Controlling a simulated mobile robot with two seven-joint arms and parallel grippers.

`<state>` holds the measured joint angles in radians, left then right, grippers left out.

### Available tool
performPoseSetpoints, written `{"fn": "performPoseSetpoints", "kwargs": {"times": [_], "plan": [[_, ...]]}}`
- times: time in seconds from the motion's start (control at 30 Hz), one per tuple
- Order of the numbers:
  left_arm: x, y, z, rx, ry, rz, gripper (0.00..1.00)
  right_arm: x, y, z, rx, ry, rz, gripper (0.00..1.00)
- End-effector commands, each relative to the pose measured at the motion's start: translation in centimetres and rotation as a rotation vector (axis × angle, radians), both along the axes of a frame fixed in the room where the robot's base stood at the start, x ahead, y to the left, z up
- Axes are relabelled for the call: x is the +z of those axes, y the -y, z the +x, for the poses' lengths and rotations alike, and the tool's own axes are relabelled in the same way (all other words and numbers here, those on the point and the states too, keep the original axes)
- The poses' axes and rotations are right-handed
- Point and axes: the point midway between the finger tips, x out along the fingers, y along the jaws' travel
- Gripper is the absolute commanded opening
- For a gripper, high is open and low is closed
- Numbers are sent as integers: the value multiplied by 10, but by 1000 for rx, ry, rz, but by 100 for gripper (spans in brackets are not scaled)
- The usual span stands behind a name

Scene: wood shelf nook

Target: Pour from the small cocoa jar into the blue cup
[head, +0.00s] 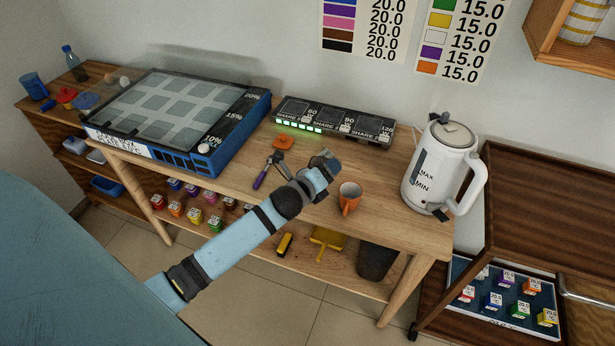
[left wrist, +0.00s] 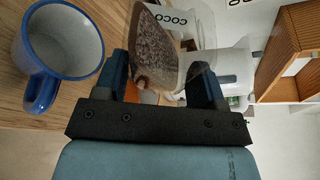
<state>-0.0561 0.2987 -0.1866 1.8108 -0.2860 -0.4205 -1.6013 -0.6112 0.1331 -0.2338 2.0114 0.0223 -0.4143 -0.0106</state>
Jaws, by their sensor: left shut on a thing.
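The small cocoa jar (left wrist: 155,50) is clear, holds brown powder and has a label of which "COCO" shows in the left wrist view. My left gripper (head: 325,163) is shut on it; the dark fingers (left wrist: 160,88) stand on either side of the jar. In the head view the jar is mostly hidden by the gripper. The blue cup (left wrist: 62,45), white inside, stands on wood left of the jar in the left wrist view, apart from it. I cannot make this cup out near the gripper in the head view. My right gripper is not in view.
An orange cup (head: 350,197) stands just right of my left gripper, and a white kettle (head: 440,170) farther right. A scoop-like tool (head: 268,172), an orange item (head: 283,142) and a black display unit (head: 335,122) lie left and behind. A blue-framed board (head: 180,115) fills the left.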

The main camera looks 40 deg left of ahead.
Motion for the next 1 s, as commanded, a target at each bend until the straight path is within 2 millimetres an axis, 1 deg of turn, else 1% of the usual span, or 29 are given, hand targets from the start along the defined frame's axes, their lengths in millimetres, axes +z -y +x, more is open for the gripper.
{"fn": "performPoseSetpoints", "kwargs": {"times": [1.0], "plan": [[0,0,0,1,19,-60,36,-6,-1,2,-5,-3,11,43]]}}
